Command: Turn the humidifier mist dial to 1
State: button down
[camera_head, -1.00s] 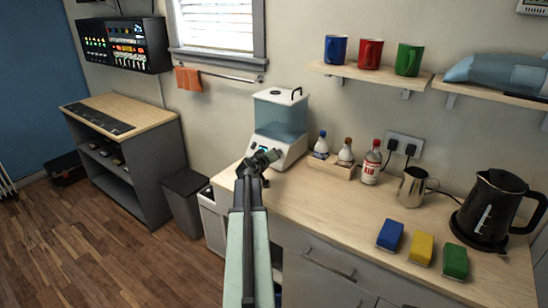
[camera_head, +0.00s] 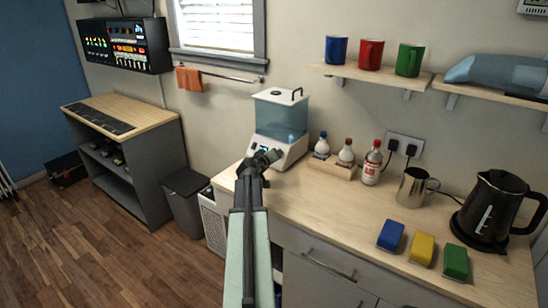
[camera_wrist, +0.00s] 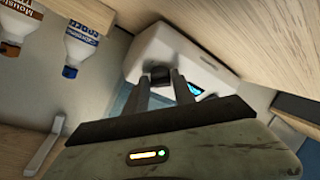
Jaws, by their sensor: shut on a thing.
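The humidifier (camera_head: 281,115) stands at the back left of the counter, with a bluish clear tank, a white lid with a dark handle and a white base. In the wrist view its white base (camera_wrist: 205,55) appears tilted, with a small lit cyan display (camera_wrist: 195,89). My gripper (camera_head: 268,156) is at the front of the base and hides the dial in the head view. In the wrist view my gripper (camera_wrist: 166,80) is shut on the dark mist dial (camera_wrist: 160,74). The dial's marks and its setting cannot be read.
Bottles (camera_head: 345,154) stand in a wooden holder right of the humidifier, beside a red-capped bottle (camera_head: 371,163). A steel jug (camera_head: 411,187), a black kettle (camera_head: 490,212) and coloured sponges (camera_head: 422,248) are farther right. The counter's middle (camera_head: 320,205) is clear.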

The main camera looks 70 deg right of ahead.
jog(key=c, duration=1.5)
grip_release()
jog(key=shift+w, duration=0.15)
jog(key=shift+o, duration=0.7)
jog(key=shift+d, duration=0.1)
jog(key=shift+a, duration=0.25)
jog(key=p+v, duration=0.2)
jog(key=v, duration=0.5)
jog(key=shift+a, duration=0.15)
